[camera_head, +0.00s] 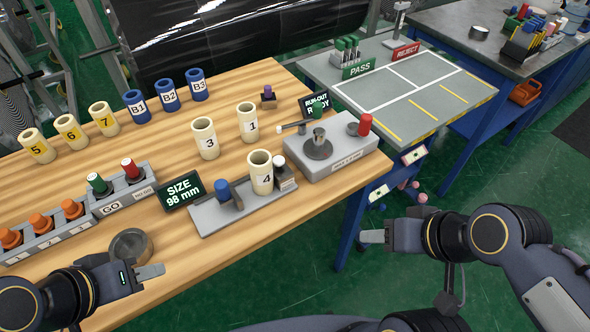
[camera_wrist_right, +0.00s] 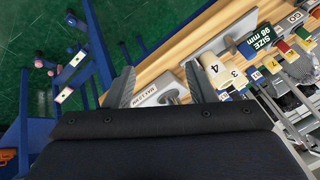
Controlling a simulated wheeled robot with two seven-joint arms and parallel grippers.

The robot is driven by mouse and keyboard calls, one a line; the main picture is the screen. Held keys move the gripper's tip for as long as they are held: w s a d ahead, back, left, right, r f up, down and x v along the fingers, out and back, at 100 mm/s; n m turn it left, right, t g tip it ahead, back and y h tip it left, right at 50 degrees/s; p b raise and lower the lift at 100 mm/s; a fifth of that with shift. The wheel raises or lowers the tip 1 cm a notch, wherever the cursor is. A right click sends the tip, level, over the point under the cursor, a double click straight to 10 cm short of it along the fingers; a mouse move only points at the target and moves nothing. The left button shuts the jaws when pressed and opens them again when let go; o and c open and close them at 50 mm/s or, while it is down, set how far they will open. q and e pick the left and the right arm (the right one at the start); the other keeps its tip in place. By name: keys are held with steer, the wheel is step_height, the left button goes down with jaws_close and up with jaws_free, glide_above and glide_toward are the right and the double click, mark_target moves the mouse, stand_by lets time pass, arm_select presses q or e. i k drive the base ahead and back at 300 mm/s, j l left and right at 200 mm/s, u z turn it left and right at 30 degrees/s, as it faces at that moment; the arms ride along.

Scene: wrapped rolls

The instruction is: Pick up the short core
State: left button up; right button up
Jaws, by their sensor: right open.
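Cream cores numbered 3 (camera_head: 205,139), 1 (camera_head: 247,122), 5 (camera_head: 37,146), 6 (camera_head: 71,132) and 7 (camera_head: 104,119) stand upright on the wooden table. Core 4 (camera_head: 260,172) stands upright on a grey gauge base (camera_head: 215,213) beside a display reading SIZE 98 mm (camera_head: 181,191); it also shows in the right wrist view (camera_wrist_right: 213,68). No label says which core is short. My right gripper (camera_head: 375,237) is open and empty, right of the table's edge, apart from every core; its parted fingers show in the wrist view. My left gripper (camera_head: 152,273) is beside a round grey dish (camera_head: 130,246); its finger gap is unclear.
Blue cores B1 (camera_head: 136,106), B2 (camera_head: 167,95) and B3 (camera_head: 197,84) stand at the back. A run-out tester (camera_head: 332,150) sits at the table's right end. Plug racks (camera_head: 124,190) stand at left. A grey PASS/REJECT table (camera_head: 390,90) is beyond, with open floor in front.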

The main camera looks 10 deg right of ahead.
mark_target(259, 161)
steer(key=l+u, duration=0.15)
steer(key=u, duration=0.25)
steer(key=l+u, duration=0.15)
steer(key=u, duration=0.25)
steer(key=l+u, duration=0.25)
steer(key=l, duration=0.45)
steer(key=l+u, duration=0.25)
steer(key=l, duration=0.45)
steer(key=k+l+u, duration=0.25)
steer(key=l, duration=0.9)
steer(key=k+l, duration=0.15)
steer(key=l, duration=0.35)
